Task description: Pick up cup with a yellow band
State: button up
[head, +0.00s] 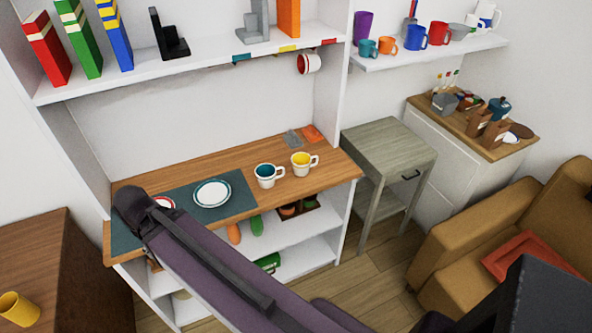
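A white cup with a yellow inside (302,168) stands upright on the wooden counter (325,182), its handle to the right. A yellow band on its outside is too small to make out for sure. Just left of it stands a white cup with a teal inside (266,181), upright and apart from it. A white cup with a red inside (309,64) hangs under the shelf above. My arm reaches across the lower left of the head view, in front of the counter. My gripper's fingers do not show.
A dark mat (232,184) with plates (212,193) lies left of the cups. Coloured mugs stand on the right wall shelf (390,59). A grey side table (385,150) stands right of the counter.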

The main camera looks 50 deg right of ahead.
aim_at(301, 162)
jog(key=u, duration=0.05)
jog(key=k, duration=1.6)
jog(key=z, duration=1.55)
jog(key=i, duration=1)
jog(key=u, duration=0.1)
